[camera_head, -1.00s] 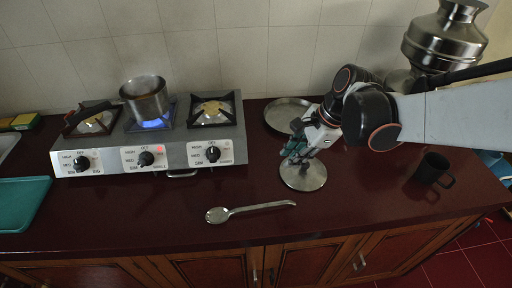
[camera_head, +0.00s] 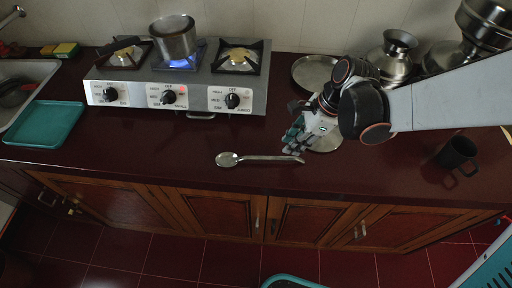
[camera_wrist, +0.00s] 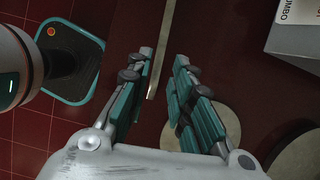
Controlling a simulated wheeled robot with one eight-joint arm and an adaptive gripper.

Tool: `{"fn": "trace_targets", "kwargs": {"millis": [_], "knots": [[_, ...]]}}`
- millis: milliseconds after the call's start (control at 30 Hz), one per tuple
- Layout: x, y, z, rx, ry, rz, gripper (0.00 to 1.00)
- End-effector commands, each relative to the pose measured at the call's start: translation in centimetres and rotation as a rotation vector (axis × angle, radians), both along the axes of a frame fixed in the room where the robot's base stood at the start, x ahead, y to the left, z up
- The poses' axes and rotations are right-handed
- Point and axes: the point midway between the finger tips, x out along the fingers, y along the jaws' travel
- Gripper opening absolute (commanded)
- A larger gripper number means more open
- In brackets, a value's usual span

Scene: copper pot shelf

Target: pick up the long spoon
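The long spoon (camera_head: 258,159) is metal and lies flat on the dark red counter, bowl to the left and handle to the right. My gripper (camera_head: 294,139) is above and just behind the handle's right end. In the wrist view my gripper (camera_wrist: 158,70) has its teal-padded fingers apart with nothing held. Part of the spoon's handle (camera_wrist: 159,52) shows beyond the gap between the fingertips; I cannot tell the exact height between them. The bowl is not clear in the wrist view.
A stove (camera_head: 180,92) with a pot (camera_head: 173,38) over a lit blue flame stands at the back left. A round metal lid (camera_head: 326,143) lies partly behind my gripper. A dark mug (camera_head: 457,153) is at the right.

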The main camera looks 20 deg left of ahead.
Motion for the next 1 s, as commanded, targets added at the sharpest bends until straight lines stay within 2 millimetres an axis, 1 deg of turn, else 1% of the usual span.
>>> {"fn": "trace_targets", "kwargs": {"millis": [33,100,367,467,600,700,800,967,1000], "knots": [[-0.1,0.4,-1.0,0.0,0.001,0.001,0.21],[-0.2,0.7,-1.8,0.0,0.001,0.001,0.21],[-0.4,1.2,-3.0,0.0,0.0,0.001,0.21],[-0.5,1.6,-4.0,0.0,0.0,0.002,0.21],[-0.7,2.4,-6.0,0.0,-0.001,0.002,0.21],[-0.8,2.8,-7.1,0.001,-0.001,0.001,0.21],[-0.9,3.0,-7.4,0.001,-0.001,0.001,0.21],[-0.9,3.0,-7.2,0.001,-0.001,0.001,0.21],[-0.9,3.0,-7.2,0.001,-0.001,0.001,0.14]]}}
